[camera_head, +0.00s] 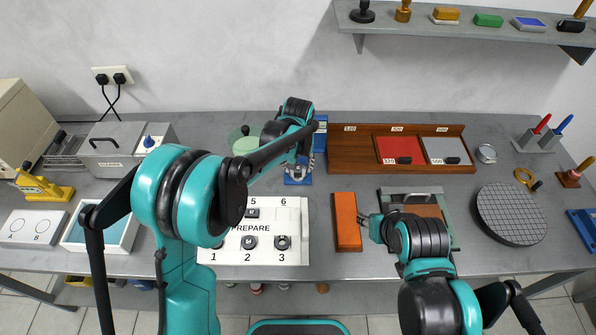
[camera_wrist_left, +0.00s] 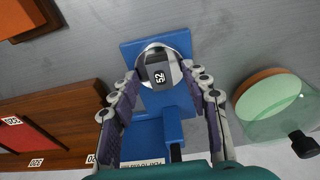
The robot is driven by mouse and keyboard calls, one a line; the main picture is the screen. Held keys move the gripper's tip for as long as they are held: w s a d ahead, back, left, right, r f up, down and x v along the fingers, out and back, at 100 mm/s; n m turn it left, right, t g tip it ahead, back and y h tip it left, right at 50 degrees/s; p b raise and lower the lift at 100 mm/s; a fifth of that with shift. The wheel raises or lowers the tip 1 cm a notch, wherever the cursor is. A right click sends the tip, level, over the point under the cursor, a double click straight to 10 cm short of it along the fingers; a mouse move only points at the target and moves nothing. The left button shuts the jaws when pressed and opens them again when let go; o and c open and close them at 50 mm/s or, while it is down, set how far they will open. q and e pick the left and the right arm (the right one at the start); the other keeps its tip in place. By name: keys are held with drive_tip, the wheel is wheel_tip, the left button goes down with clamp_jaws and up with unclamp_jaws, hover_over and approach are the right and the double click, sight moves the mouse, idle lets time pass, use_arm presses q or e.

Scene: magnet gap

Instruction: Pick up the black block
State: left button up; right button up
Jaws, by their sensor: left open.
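The black block (camera_wrist_left: 157,62), with a white "52" label, sits in a round silver seat on a blue stand (camera_wrist_left: 130,50) in the left wrist view. My left gripper (camera_wrist_left: 160,100) is open, with one finger on each side below the block in the picture; I cannot tell whether they touch it. In the head view my left gripper (camera_head: 305,160) is over the blue stand (camera_head: 298,181) at the back of the bench, and the arm hides the block. My right gripper (camera_head: 376,228) is beside the orange block (camera_head: 346,222); its jaws are too small to read.
A wooden tray (camera_head: 350,157) with red and grey panels stands right of the stand. A green-topped glass dish (camera_wrist_left: 270,100) is close on the other side. A white numbered panel (camera_head: 292,222) lies in front. A round gridded plate (camera_head: 511,214) is at right.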

use_arm(q)
drive_tip(key=shift+s+r, duration=0.1)
drive_tip(key=shift+c, duration=1.3)
clamp_jaws()
